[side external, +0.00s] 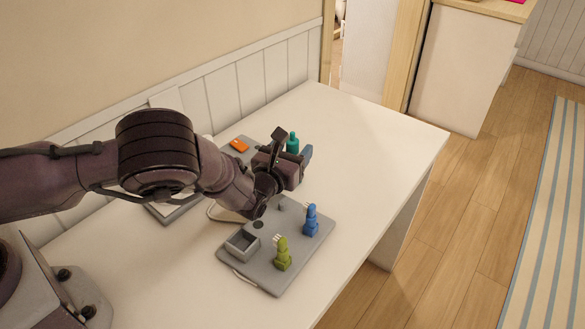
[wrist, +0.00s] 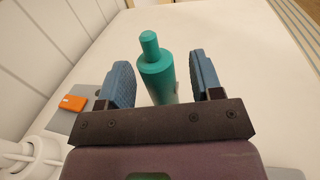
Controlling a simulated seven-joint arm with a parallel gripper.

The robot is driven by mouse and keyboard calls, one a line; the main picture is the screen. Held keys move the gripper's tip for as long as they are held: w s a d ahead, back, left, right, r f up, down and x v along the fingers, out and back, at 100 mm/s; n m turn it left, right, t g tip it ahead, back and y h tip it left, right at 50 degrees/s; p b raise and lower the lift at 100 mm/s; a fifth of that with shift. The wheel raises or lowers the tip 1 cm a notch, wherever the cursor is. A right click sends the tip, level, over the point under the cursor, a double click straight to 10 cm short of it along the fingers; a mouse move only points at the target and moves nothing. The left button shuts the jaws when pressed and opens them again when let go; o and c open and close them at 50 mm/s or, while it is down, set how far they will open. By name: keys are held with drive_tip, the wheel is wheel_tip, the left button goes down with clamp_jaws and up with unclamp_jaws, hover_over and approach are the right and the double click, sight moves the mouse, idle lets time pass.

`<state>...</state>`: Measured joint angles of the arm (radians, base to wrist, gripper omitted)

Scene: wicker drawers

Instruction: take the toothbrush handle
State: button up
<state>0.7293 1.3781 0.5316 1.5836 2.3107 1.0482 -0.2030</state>
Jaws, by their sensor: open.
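The teal toothbrush handle (wrist: 158,76) is a cylinder with a narrower stub on top and a paler lower part. In the wrist view it stands between the two blue fingers of my gripper (wrist: 164,78), with gaps on both sides. My gripper is open and I see no contact. In the side external view the handle's teal top (side external: 292,142) shows just beyond my gripper (side external: 292,160). The handle's lower part is hidden there by the gripper.
A grey tray (side external: 238,271) holds a blue brush-like piece (side external: 311,220), a green one (side external: 282,254) and a small open box (side external: 242,244). An orange item (side external: 239,146) lies on a grey board near the panelled wall. The white table (side external: 385,140) is clear on the right.

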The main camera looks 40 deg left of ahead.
drive_tip(key=shift+w+a, duration=0.1)
drive_tip(key=shift+w, duration=0.15)
clamp_jaws()
